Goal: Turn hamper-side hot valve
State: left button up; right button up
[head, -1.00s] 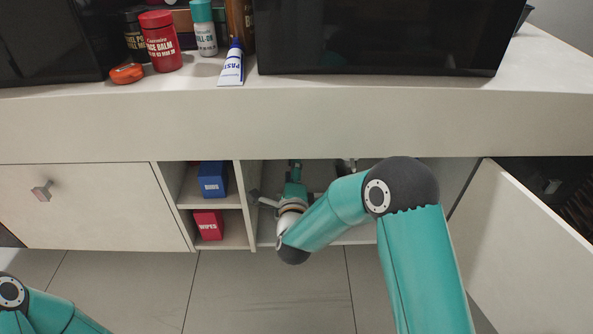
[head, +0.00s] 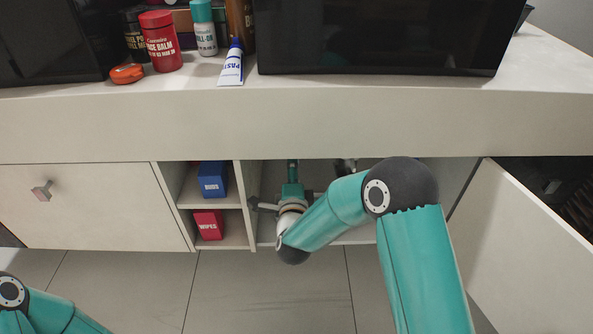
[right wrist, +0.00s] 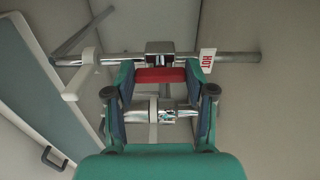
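The hot valve shows in the right wrist view, with a red handle (right wrist: 160,75) below a chrome block (right wrist: 160,53) on a horizontal pipe. A white tag reading HOT (right wrist: 207,61) hangs just right of it. My right gripper (right wrist: 160,72) has a finger at each end of the red handle, and both appear to touch it. In the head view my right gripper (head: 292,190) reaches into the open cabinet under the counter; its fingertips and the valve are hard to make out there. Of my left arm only links show at the lower left; its gripper is out of view.
Open shelves left of the bay hold a blue box (head: 212,180) and a red wipes box (head: 208,225). An open cabinet door (head: 525,245) stands at right. The counter front (head: 290,122) overhangs the bay. A white pipe fitting (right wrist: 82,75) is left of the valve.

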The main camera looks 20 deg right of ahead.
jog(key=o, duration=0.4)
jog(key=shift+f, duration=0.2)
jog(key=shift+r, duration=0.1)
jog(key=v, duration=1.2)
